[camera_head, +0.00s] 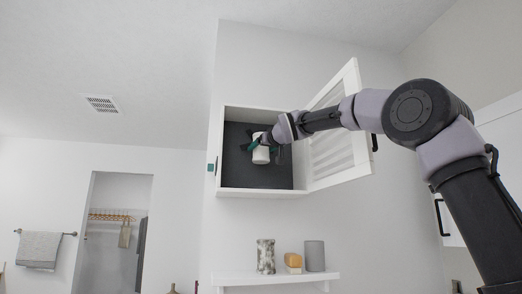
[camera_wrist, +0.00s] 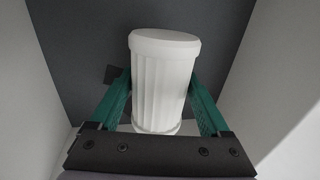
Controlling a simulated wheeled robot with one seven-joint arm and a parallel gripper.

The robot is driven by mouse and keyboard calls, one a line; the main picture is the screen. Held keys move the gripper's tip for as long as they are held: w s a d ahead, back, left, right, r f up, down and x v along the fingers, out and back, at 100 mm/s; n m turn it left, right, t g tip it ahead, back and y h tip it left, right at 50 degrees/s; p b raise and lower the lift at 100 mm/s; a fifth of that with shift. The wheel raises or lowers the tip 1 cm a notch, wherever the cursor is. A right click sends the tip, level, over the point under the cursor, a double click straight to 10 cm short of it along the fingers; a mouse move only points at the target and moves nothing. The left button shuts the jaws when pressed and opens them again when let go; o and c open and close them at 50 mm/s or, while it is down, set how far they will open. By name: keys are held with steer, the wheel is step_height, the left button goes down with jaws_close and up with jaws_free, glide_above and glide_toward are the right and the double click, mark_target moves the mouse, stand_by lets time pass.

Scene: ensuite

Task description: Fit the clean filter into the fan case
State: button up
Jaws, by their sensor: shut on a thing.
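The clean filter is a white, ribbed cylinder (camera_wrist: 162,85) with a smooth round cap; it also shows small in the head view (camera_head: 260,155). My gripper (camera_wrist: 160,92) is shut on it, with one green finger along each side. The fan case is a white wall box (camera_head: 225,150) with a dark grey back and an open louvred door (camera_head: 333,145) on its right. My gripper and the filter are inside the box opening. In the wrist view the filter stands before the dark back panel (camera_wrist: 80,45). Whether it touches the back or floor, I cannot tell.
Below the box, a white shelf (camera_head: 275,279) holds a mottled vase (camera_head: 265,256), an orange-yellow object (camera_head: 293,262) and a grey cup (camera_head: 315,255). My arm passes in front of the open door. A towel (camera_head: 38,250) hangs at the far left.

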mark_target(261, 162)
steer(key=shift+a+f, duration=0.1)
steer(key=shift+f, duration=3.05)
steer(key=shift+f, duration=0.2)
steer(key=shift+f, duration=0.35)
steer(key=shift+f, duration=0.9)
steer(key=shift+f, duration=0.35)
steer(key=shift+f, duration=0.4)
steer(key=o, duration=1.2)
steer(key=shift+o, duration=0.2)
